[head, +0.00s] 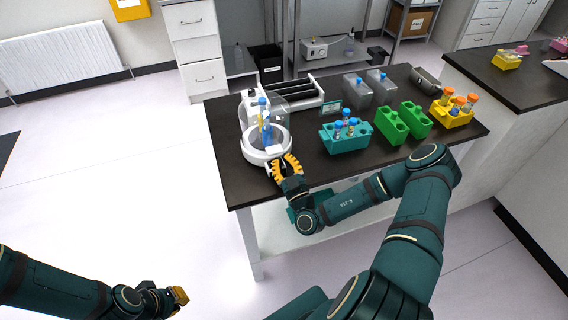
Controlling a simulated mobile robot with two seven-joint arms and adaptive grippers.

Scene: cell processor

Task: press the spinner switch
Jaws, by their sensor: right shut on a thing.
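The spinner (248,153) is a white round-based device at the left end of the dark table, with a clear guard behind it. Tubes with blue and yellow parts (263,118) stand upright in it. My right gripper (284,163) has its yellow fingers at the spinner's front right edge, on a small part there. The fingers stand a little apart around it. The switch itself is too small or hidden to make out. My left gripper (180,295) is low at the lower left, over the floor and far from the table, seen edge-on.
A teal rack (345,146) with tubes stands right of the spinner. Green racks (391,127), a yellow rack (452,118) and clear grey boxes (357,92) stand further right and back. My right arm crosses the table's front edge. The floor at left is clear.

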